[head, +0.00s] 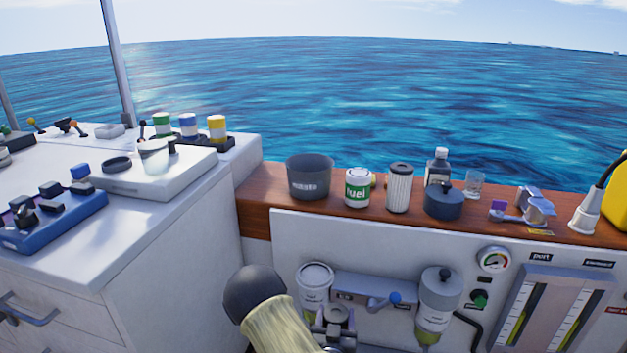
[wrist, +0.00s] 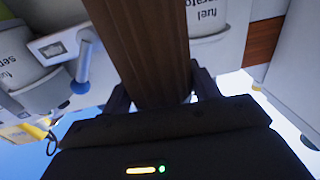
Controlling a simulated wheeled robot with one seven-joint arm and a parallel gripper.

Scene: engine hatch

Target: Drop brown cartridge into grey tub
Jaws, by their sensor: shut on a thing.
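The grey tub (head: 309,177), dark and round with pale lettering, stands upright and open on the wooden ledge in the head view, just right of the white cabinet. The brown cartridge (wrist: 140,45) fills the middle of the wrist view, and its ribbed side runs out of the top edge. My gripper (wrist: 160,92) is shut on it, one finger on each side. In the head view the cartridge (head: 272,318) looks like a pale, ribbed, tilted cylinder with a dark round end, low in front of the panel and below the tub. The jaws are not clear there.
A green-and-white fuel can (head: 357,190), a white pleated filter (head: 400,188) and a dark blue pot (head: 443,202) stand right of the tub. Fuel separators (head: 440,300) and a blue-knobbed valve (head: 395,298) stick out from the panel. The white cabinet (head: 180,235) rises at left.

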